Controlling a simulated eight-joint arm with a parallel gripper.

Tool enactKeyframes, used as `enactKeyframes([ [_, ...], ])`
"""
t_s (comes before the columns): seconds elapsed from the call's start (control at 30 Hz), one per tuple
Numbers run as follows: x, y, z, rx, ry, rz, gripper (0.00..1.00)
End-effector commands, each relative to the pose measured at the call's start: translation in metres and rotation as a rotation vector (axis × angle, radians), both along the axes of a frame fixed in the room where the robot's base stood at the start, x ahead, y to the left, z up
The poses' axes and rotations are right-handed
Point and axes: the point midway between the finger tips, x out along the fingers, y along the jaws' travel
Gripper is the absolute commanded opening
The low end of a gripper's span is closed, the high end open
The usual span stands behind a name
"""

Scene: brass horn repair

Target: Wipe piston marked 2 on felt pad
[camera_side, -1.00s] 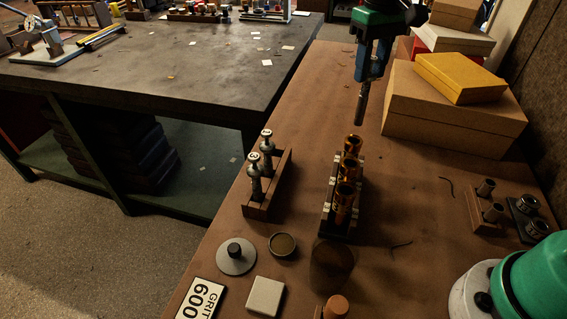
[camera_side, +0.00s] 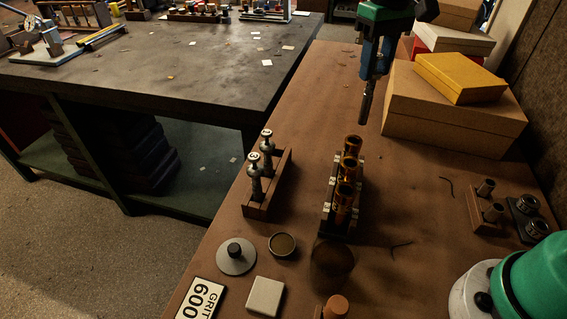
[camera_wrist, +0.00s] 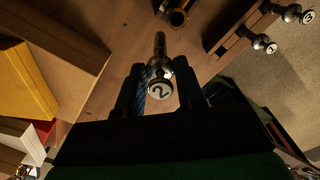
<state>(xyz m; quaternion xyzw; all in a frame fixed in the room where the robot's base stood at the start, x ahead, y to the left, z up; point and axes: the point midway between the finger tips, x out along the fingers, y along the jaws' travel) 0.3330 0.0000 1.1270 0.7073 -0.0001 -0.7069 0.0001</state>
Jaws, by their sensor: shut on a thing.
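My gripper (camera_side: 372,76) is shut on the piston marked 2 (camera_side: 365,106), up in the air beyond the far end of the valve casings. The piston hangs down below the jaws, slightly tilted. In the wrist view my gripper (camera_wrist: 160,92) has the piston's white cap marked 2 (camera_wrist: 160,90) between its fingers, with the dark shaft pointing away. A pale square pad (camera_side: 266,297), which looks like the felt pad, lies at the front of the brown bench, far from the gripper.
Copper-coloured valve casings (camera_side: 344,196) stand in a row mid-bench. A wooden rack (camera_side: 278,185) holds two other pistons to their left. A GRIT 600 card (camera_side: 201,300), grey disc (camera_side: 236,257) and round dish (camera_side: 282,245) lie near the pad. Cardboard boxes (camera_side: 450,115) stand right of the gripper.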

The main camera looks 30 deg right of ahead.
Motion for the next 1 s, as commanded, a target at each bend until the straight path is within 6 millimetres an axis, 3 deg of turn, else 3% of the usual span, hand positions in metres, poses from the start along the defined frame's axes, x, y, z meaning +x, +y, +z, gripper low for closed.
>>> enactKeyframes([
  [0.23,0.0,0.0,0.031,0.0,0.0,0.0,0.0],
  [0.37,-0.002,0.029,0.029,0.0,0.0,0.051,0.0],
  [0.57,-0.014,0.087,0.029,0.0,0.0,0.149,0.0],
  [0.67,-0.029,0.125,0.029,0.0,0.0,0.217,0.0],
  [0.8,-0.06,0.18,0.029,0.0,-0.001,0.32,0.0],
  [1.0,-0.102,0.229,0.029,0.0,-0.001,0.426,0.0],
])
